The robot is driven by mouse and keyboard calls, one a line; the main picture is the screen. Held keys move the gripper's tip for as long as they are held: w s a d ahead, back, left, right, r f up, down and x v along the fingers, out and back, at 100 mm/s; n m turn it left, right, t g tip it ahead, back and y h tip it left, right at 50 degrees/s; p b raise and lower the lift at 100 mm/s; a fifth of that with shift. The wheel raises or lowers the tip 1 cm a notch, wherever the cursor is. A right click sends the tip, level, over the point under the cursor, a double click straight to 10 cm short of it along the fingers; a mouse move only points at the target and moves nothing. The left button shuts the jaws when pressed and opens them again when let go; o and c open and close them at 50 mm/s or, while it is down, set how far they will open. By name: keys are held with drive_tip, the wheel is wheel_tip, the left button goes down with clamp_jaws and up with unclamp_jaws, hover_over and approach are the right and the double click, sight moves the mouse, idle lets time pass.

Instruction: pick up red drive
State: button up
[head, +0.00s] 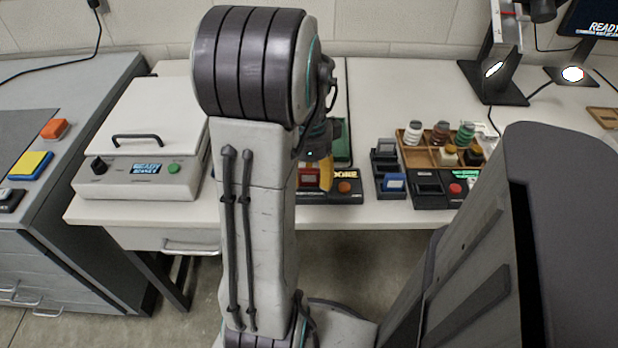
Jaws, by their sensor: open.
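A small orange-red block (53,129) lies on the grey cabinet top at the far left; it is the clearest red loose item. A red patch (307,178) also shows just right of my arm, on or at a dark device; I cannot tell whether it is a separate drive. My gripper (321,150) is mostly hidden behind my arm, above the white bench near that device, and appears open. A yellow piece (326,174) shows just below it; I cannot tell what it belongs to.
A white lidded machine (150,130) stands on the left of the bench (375,85). The dark device (345,197) has an orange button. At right are a blue item (394,182) in a black holder and a wooden tray (418,158) of bottles. A blue-yellow block (30,165) lies at far left.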

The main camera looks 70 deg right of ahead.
clamp_jaws()
idle(0.4)
drive_tip(key=shift+r, duration=0.1)
